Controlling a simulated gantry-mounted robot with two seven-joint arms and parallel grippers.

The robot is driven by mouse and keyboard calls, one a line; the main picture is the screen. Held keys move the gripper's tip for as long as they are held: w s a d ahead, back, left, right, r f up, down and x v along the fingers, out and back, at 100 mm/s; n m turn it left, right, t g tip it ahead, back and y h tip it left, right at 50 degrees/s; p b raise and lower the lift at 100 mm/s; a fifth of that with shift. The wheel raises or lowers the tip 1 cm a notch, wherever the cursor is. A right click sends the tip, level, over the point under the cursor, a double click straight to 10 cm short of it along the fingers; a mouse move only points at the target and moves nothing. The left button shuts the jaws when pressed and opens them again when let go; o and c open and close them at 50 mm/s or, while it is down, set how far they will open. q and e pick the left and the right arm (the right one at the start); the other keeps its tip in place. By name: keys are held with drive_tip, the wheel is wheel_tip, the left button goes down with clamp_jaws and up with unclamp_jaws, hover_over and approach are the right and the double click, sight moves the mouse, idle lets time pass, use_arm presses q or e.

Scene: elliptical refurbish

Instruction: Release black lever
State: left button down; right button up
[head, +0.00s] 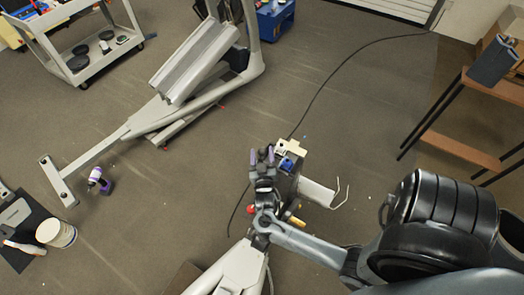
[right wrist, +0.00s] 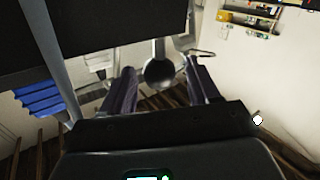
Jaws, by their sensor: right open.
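In the right wrist view, a dark round knob on a thin stem, likely the black lever (right wrist: 158,74), shows between the two purple-grey fingers. My right gripper (head: 262,155) is open, with one finger to each side of the knob. I cannot tell whether either finger touches it. In the head view, the gripper is over the lower middle, beside a grey machine part with a blue piece (head: 290,163) on it, and the lever cannot be made out there. My left gripper is not in view.
A light grey elliptical frame (head: 190,80) lies at upper left. A purple drill (head: 98,180) and a white bucket (head: 57,233) are on the floor at left. A cart (head: 95,65) stands at top left, a brown shelf (head: 465,150) at right.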

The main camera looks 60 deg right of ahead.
drive_tip(key=shift+x, duration=0.75)
clamp_jaws()
